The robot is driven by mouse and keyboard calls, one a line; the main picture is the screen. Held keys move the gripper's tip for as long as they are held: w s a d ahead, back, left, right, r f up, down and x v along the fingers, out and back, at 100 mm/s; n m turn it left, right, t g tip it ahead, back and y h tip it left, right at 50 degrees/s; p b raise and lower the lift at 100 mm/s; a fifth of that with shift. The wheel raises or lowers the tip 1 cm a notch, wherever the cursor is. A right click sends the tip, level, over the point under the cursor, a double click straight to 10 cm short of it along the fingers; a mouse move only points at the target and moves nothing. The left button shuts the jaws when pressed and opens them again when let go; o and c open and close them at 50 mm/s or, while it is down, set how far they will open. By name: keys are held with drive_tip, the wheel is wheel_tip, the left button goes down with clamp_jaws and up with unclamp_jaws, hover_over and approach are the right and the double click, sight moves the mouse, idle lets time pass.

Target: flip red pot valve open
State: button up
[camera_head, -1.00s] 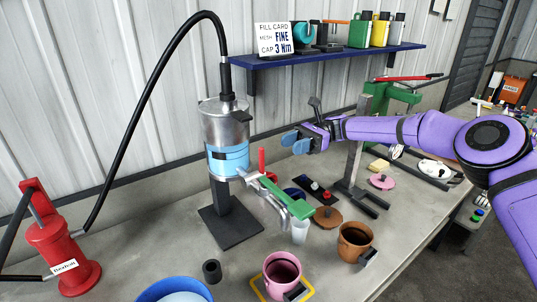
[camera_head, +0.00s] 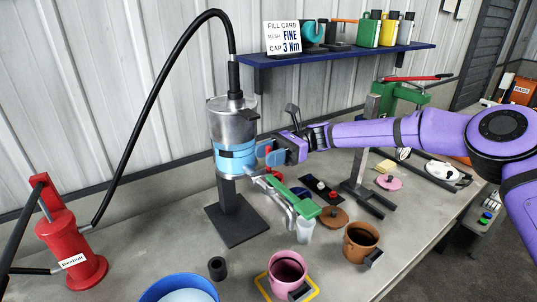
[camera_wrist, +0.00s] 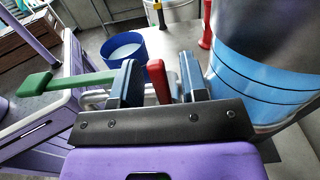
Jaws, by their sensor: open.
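The red valve lever (camera_wrist: 158,82) stands between the two blue fingers of my gripper (camera_wrist: 155,88) in the wrist view. The fingers are apart on either side of it, and contact cannot be told. In the head view my gripper (camera_head: 268,152) is beside the blue-banded metal pot (camera_head: 232,128), and its fingers hide most of the lever. A long green handle (camera_head: 292,196) extends from the outlet below; it also shows at left in the wrist view (camera_wrist: 70,82).
A pink mug (camera_head: 288,270), a brown mug (camera_head: 360,243) and a blue bowl (camera_head: 180,289) are in front. A black hose (camera_head: 150,90) runs from the pot's top towards the red pump (camera_head: 70,243).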

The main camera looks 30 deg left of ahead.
clamp_jaws()
drive_tip(key=shift+s+d+f+n, duration=0.4)
drive_tip(key=shift+d+n, duration=0.3)
drive_tip(key=shift+n, duration=1.05)
drive_tip(key=shift+s+d+f+n, duration=0.35)
drive_tip(key=shift+d+n, duration=0.4)
drive_tip(key=shift+n, duration=0.95)
drive_tip(key=shift+s+d+f+n, duration=0.35)
drive_tip(key=shift+d+n, duration=0.35)
drive_tip(key=shift+n, duration=1.05)
drive_tip(key=shift+f, duration=0.1)
